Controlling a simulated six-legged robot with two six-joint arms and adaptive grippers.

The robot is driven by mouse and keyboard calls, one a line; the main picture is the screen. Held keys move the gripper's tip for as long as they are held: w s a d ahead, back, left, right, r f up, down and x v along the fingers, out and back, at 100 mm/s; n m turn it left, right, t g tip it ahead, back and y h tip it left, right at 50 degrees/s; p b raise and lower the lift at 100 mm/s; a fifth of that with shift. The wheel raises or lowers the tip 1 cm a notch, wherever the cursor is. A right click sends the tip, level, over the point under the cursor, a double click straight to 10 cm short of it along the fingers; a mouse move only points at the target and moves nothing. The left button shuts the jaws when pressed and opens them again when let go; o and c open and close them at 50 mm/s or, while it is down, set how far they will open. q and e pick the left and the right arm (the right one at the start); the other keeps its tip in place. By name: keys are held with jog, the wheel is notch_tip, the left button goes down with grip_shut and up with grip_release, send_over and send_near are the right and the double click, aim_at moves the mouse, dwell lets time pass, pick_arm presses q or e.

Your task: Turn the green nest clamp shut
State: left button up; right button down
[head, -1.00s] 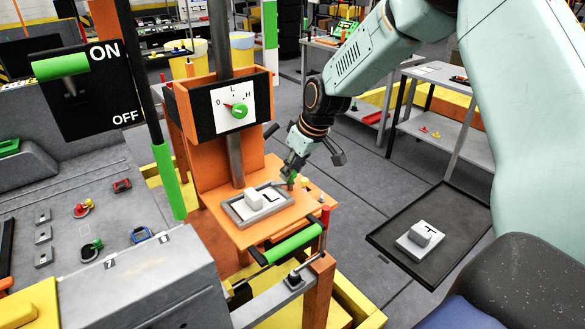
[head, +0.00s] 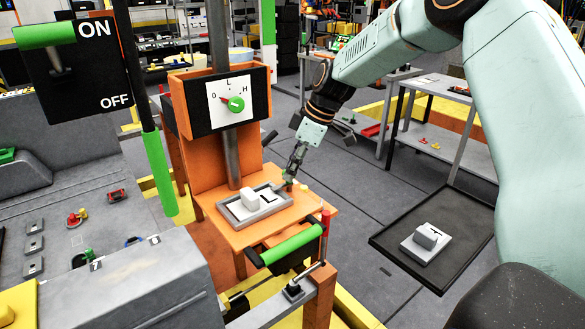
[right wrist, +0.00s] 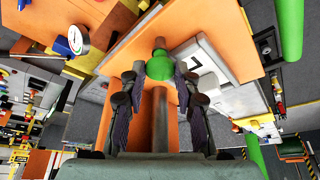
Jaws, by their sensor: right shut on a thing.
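The green nest clamp (right wrist: 160,68) sits between the fingers of my right gripper (right wrist: 160,85) in the right wrist view. My right gripper (head: 289,178) is shut on it at the right back corner of the grey nest (head: 234,222). In the head view the fingers hide most of the clamp. The nest lies on the orange press table (head: 315,200) and holds a pale block (head: 251,200) and a white plate marked L. The nest's marked plate also shows in the right wrist view (right wrist: 189,58), just right of the clamp. My left gripper is not in view.
A dial with a green knob (head: 236,104) is on the press behind the nest. A green-handled lever (head: 292,245) is at the table's front. A black tray (head: 455,250) with a T-marked piece (head: 426,240) is at right. An ON/OFF switch panel (head: 75,70) is at upper left.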

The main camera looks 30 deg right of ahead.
jog(key=shift+s+a+f, duration=0.1)
jog(key=shift+s+f, duration=0.15)
jog(key=shift+f, duration=0.05)
jog(key=c, duration=1.4)
grip_release()
jog(key=o, duration=0.4)
jog(key=shift+w+r, duration=0.1)
jog(key=shift+w, duration=0.1)
jog(key=shift+r, duration=0.1)
jog(key=v, duration=1.2)
jog(key=shift+w, duration=0.15)
